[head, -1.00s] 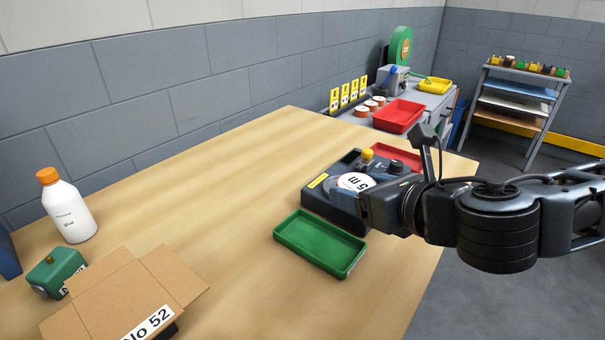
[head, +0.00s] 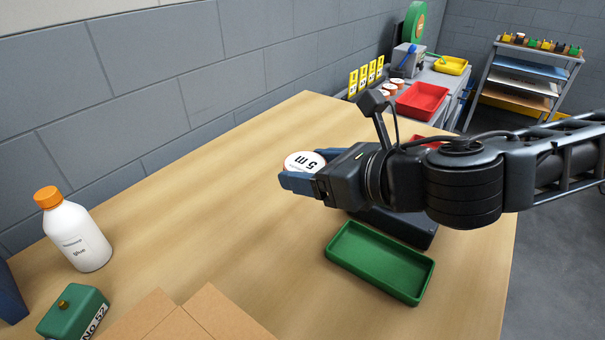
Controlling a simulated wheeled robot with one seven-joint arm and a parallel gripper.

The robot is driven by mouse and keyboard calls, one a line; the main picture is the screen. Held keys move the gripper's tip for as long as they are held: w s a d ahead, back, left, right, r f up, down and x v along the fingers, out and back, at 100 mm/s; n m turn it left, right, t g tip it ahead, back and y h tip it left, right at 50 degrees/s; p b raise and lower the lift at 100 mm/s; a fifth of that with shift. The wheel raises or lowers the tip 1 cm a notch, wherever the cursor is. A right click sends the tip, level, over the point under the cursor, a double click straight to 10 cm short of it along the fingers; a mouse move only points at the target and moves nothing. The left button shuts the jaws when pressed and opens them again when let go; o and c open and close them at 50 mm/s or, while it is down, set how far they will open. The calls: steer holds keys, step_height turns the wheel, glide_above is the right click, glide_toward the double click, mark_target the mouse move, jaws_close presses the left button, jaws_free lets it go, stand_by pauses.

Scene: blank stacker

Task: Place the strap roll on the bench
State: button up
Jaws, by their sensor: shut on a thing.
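The strap roll, a white-faced disc marked "5 m" (head: 303,161), is between the blue fingers of my gripper (head: 299,178). My gripper is shut on it and holds it over the wooden bench (head: 210,200), left of the dark device (head: 405,227). The height of the roll above the bench is hard to tell. My gripper and arm hide part of the roll's lower side and most of the device.
A green tray (head: 380,262) lies in front of the device. The bench's middle left is clear.

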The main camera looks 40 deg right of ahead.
steer(key=p, duration=0.1)
glide_above(260, 207)
step_height(260, 207, down, 7)
steer(key=shift+r, duration=0.2)
steer(key=shift+f, duration=2)
steer(key=shift+f, duration=0.2)
steer(key=o, duration=1.1)
steer(key=shift+r, duration=0.1)
steer(key=shift+s+r, duration=0.1)
steer(key=shift+r, duration=0.1)
steer(key=b+v, duration=0.1)
steer(key=v, duration=1.1)
steer(key=shift+f, duration=0.1)
